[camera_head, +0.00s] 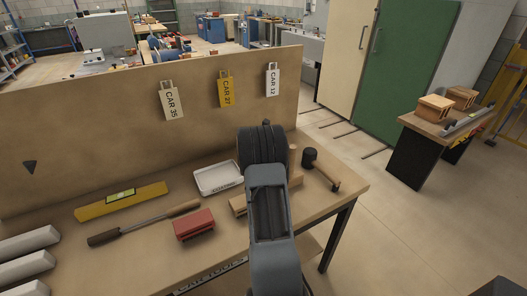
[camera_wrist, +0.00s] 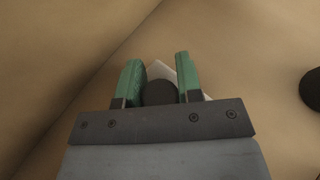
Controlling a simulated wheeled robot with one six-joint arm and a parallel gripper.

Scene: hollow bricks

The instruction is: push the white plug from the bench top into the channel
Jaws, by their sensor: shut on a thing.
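My gripper (camera_wrist: 157,68) points down over the bench top (camera_wrist: 245,60), its two green-padded fingers on either side of a dark round thing (camera_wrist: 158,94) that fills the gap between them. A pale, white-looking piece (camera_wrist: 161,70) shows behind that thing and past the right finger; whether it is the white plug, and whether it is joined to the dark thing, I cannot tell. In the head view my arm hides the gripper and what it holds. I cannot make out the channel in either view.
A white tray (camera_head: 218,178), a red block (camera_head: 194,224), a long-handled tool (camera_head: 140,224) and a yellow level (camera_head: 121,200) lie left of my arm. A black-headed mallet (camera_head: 319,168) lies to its right. Long white blocks (camera_head: 22,270) sit far left. An upright panel (camera_head: 100,130) closes the back.

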